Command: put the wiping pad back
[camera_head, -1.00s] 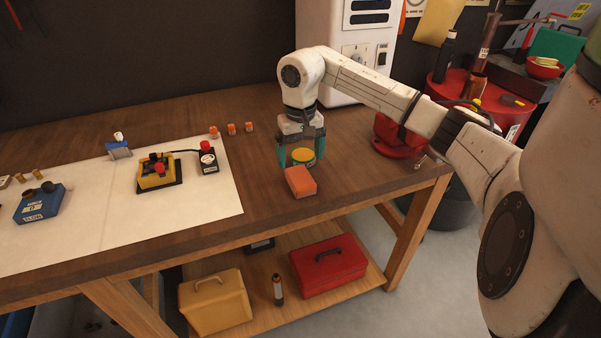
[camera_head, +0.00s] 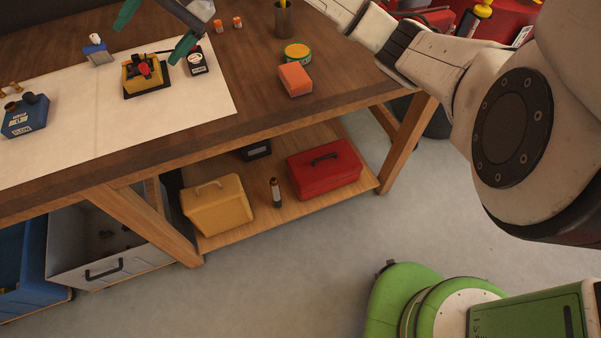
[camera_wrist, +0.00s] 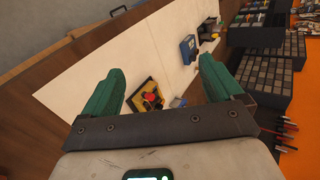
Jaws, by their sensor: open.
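An orange block (camera_head: 295,79), perhaps the wiping pad, lies flat on the wooden bench near its front edge, right of the white sheet. In the wrist view my gripper (camera_wrist: 162,70) faces the sheet and the yellow box (camera_wrist: 148,96); the orange block is not seen there.
The white sheet (camera_head: 110,115) also holds a blue box (camera_head: 24,116), a small blue-and-white item (camera_head: 97,50) and a black item with a red top (camera_head: 196,62). A dark cup (camera_head: 284,19) stands behind the tin. The bench right of the block is clear.

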